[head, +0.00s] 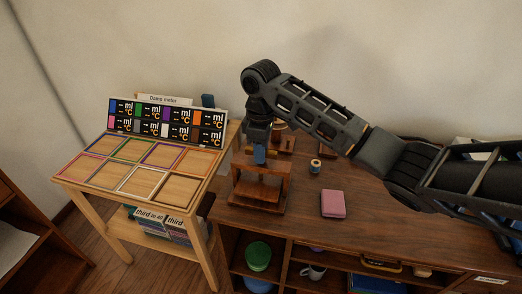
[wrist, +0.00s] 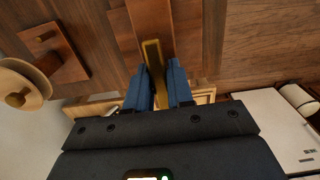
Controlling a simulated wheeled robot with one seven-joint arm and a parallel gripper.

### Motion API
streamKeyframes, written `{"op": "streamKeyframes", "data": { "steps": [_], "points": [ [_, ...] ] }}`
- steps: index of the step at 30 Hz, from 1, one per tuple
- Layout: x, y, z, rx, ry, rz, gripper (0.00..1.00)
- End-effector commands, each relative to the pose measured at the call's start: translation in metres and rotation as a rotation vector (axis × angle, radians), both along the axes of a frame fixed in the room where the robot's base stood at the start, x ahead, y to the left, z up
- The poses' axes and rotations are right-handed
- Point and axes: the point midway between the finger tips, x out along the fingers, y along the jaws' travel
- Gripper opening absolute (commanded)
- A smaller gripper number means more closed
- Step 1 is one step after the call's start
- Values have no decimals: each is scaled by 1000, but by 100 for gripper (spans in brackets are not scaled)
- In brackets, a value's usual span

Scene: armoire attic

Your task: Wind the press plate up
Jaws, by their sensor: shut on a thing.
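The wooden press (head: 283,188) stands at the left end of the brown cabinet top, with an upper beam and a base. Its press plate (head: 258,188) appears as a reddish-brown board between the posts, below the beam; its exact height is hard to tell. My gripper (head: 260,158) points down at the top of the press. In the wrist view my gripper (wrist: 160,82) has its blue fingers shut on a flat brass handle (wrist: 152,55) at the press top. My arm and fingers hide part of the press head in the head view.
A pink book (head: 333,204) and a small spool (head: 315,166) lie right of the press. The wrist view shows a round wooden piece (wrist: 20,85) beside the press.

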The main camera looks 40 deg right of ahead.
Motion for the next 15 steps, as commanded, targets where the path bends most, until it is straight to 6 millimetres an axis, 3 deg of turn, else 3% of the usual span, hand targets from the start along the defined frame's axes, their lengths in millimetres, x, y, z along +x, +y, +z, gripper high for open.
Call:
{"op": "streamKeyframes", "data": {
  "steps": [4,15],
  "points": [
    [0,0,0,0,0,0,0],
    [0,0,1,0,0,29,0]
  ]
}}
